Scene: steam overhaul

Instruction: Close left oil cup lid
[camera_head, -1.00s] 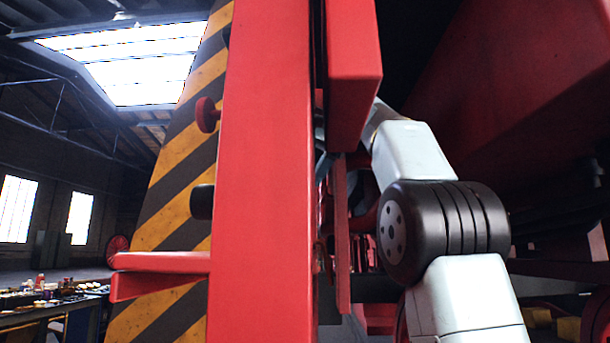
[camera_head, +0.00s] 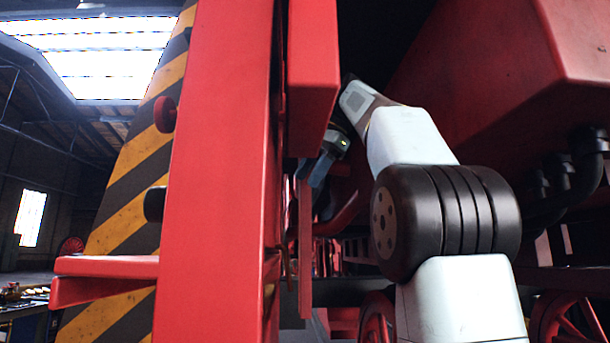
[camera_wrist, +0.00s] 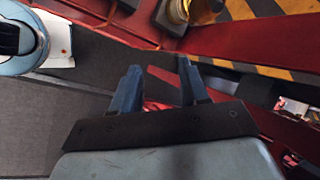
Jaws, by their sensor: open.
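My gripper (camera_wrist: 158,66) is open and empty in the wrist view, with its two blue fingers apart. In the head view, my gripper (camera_head: 318,172) shows partly, behind the edge of a red upright. A brass-coloured round fitting (camera_wrist: 203,9), with a dark rounded part beside it, sits at the top edge of the wrist view on a red beam. It may be the oil cup, but it is cut off and I cannot tell its lid's state. It lies beyond my fingertips, apart from them. No oil cup is clear in the head view.
A tall red upright (camera_head: 220,180) stands close in front, with a red block (camera_head: 313,70) beside it. A red beam (camera_wrist: 110,22) crosses the top of the wrist view. A large red body (camera_head: 510,70) overhangs my arm. Red spoked wheels (camera_head: 580,320) are low at right.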

